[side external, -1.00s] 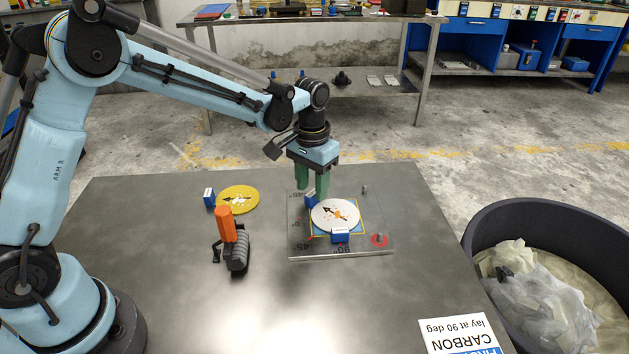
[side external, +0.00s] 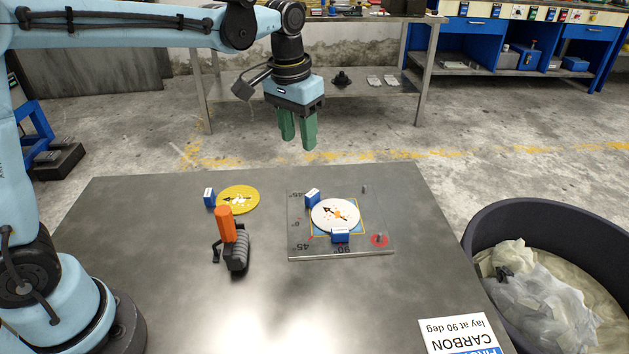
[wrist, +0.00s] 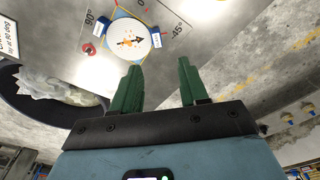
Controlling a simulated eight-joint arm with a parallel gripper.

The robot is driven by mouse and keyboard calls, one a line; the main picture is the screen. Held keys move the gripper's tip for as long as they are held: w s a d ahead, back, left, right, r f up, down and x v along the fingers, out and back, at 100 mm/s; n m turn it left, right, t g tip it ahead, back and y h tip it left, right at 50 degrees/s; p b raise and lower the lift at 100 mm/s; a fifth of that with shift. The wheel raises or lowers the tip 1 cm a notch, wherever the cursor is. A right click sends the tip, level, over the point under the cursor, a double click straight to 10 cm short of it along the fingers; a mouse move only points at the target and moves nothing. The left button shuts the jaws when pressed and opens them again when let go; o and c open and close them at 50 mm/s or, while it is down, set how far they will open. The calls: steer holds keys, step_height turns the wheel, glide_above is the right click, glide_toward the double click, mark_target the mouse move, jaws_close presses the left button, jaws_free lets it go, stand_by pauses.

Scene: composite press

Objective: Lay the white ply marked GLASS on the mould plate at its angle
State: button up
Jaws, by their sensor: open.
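The white round ply (side external: 335,215) lies flat on the mould plate (side external: 300,247), over its blue and yellow outlined area. It has a black arrow and an orange patch; a blue tab (side external: 340,236) sits at its front edge and another blue tab (side external: 312,197) at its upper left. In the wrist view the white ply (wrist: 128,41) is at the top, on the plate with its angle marks. The word GLASS is too small to read. My gripper (side external: 298,145) is open and empty, well above the table and behind the plate. Its green fingers (wrist: 159,75) are apart.
A yellow disc (side external: 238,199) with a blue tab lies left of the plate. An orange-handled tool (side external: 233,240) stands in front of it. A sign (side external: 459,334) reading CARBON, lay at 90 deg, lies at the front right. A dark bin (side external: 540,280) with crumpled film stands right.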

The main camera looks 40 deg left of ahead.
steer(key=s+a+f+t, duration=0.1)
steer(key=s+t, duration=0.2)
steer(key=s, duration=0.4)
steer(key=s+a+f+t, duration=0.1)
steer(key=s+a+t, duration=0.1)
steer(key=s, duration=0.5)
steer(key=shift+s+a+f+t, duration=0.2)
steer(key=shift+f+t, duration=0.2)
steer(key=shift+t, duration=0.1)
